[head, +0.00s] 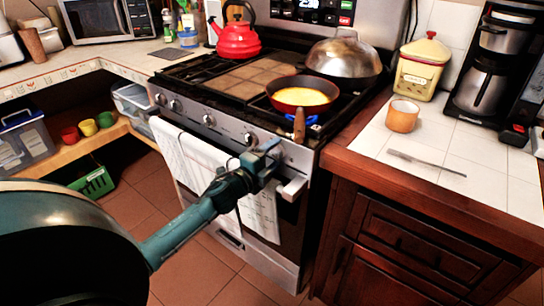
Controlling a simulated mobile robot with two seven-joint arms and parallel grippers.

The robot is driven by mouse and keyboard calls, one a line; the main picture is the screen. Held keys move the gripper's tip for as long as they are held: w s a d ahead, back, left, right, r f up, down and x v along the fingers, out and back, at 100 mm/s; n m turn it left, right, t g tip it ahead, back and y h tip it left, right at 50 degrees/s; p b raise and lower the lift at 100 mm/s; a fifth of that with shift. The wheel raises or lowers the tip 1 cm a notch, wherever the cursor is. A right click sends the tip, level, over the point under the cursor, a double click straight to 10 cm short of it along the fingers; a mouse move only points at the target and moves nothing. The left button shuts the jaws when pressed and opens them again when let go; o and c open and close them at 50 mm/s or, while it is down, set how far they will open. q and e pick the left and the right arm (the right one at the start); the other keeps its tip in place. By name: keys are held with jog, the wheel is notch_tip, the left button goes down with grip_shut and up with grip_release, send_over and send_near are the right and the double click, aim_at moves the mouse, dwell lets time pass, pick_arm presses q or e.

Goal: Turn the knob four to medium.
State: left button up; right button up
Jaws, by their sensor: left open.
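The stove's front panel carries a row of round metal knobs. Two knobs are at the left end, one of them this left-end knob (160,99), with another knob (209,120) near the middle. A further knob (249,139) shows just left of my left gripper (270,152). The gripper is open, in front of the right part of the panel, and hides part of it. I cannot tell whether it touches a knob. No knob numbers or setting marks are readable. My right gripper is not in view.
A frying pan (303,91) with yellow food sits above a blue flame, its handle toward the front edge. A red kettle (238,38) and a domed metal lid (344,57) stand on the stove. Towels (195,165) hang on the oven handle below the gripper.

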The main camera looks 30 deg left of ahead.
pick_arm(q)
jog(key=s+a, duration=0.1)
jog(key=s, duration=1.2)
dwell(0.4)
